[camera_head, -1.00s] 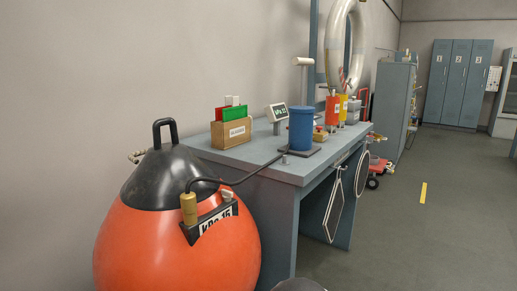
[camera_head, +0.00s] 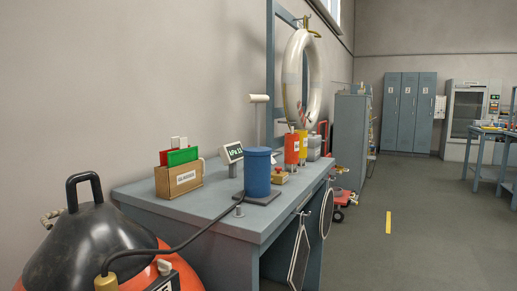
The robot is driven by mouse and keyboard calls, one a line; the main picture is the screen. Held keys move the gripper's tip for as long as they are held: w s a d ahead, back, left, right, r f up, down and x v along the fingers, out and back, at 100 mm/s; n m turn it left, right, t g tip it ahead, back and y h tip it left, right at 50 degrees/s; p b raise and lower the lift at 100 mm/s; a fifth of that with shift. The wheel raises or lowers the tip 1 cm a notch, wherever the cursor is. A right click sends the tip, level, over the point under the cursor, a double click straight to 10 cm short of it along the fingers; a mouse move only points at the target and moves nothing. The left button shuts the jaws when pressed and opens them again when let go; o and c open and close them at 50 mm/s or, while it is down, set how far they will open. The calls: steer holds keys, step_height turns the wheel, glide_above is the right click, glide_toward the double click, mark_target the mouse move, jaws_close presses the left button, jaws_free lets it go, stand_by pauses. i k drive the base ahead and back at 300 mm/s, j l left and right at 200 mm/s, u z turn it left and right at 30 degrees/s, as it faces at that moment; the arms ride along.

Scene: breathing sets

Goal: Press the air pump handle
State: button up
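The air pump is a blue cylinder (camera_head: 257,172) on a dark base plate, standing on the grey workbench. Its pale T-shaped handle (camera_head: 258,98) stands raised above the cylinder on a thin rod. A black hose (camera_head: 190,240) runs from a fitting near the pump to a brass fitting (camera_head: 106,282) on the orange and black buoy (camera_head: 95,245) at the lower left. A small tilted kPa display (camera_head: 231,152) stands just left of the pump. My gripper is not in view, so its state does not show.
The grey workbench (camera_head: 215,205) holds a cardboard box (camera_head: 180,180), and red and yellow containers (camera_head: 291,150) behind the pump. A white ring (camera_head: 318,85) hangs above its far end. The floor (camera_head: 420,235) on the right is open.

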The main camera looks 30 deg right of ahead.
mark_target(248, 98)
steer(key=i+l+z, duration=0.3)
steer(key=i+l, duration=0.45)
steer(key=l, duration=0.2)
steer(key=i+l, duration=0.25)
steer(key=l, duration=0.2)
steer(key=i+l, duration=0.2)
steer(key=l, duration=0.2)
steer(key=i+l+u, duration=0.15)
steer(key=l+u, duration=0.2)
steer(key=u, duration=0.15)
steer(key=i+l+u, duration=0.1)
steer(key=l+u, duration=0.25)
steer(key=u, duration=0.15)
steer(key=l+u, duration=0.5)
steer(key=k+j+z, duration=0.55)
steer(key=k, duration=0.25)
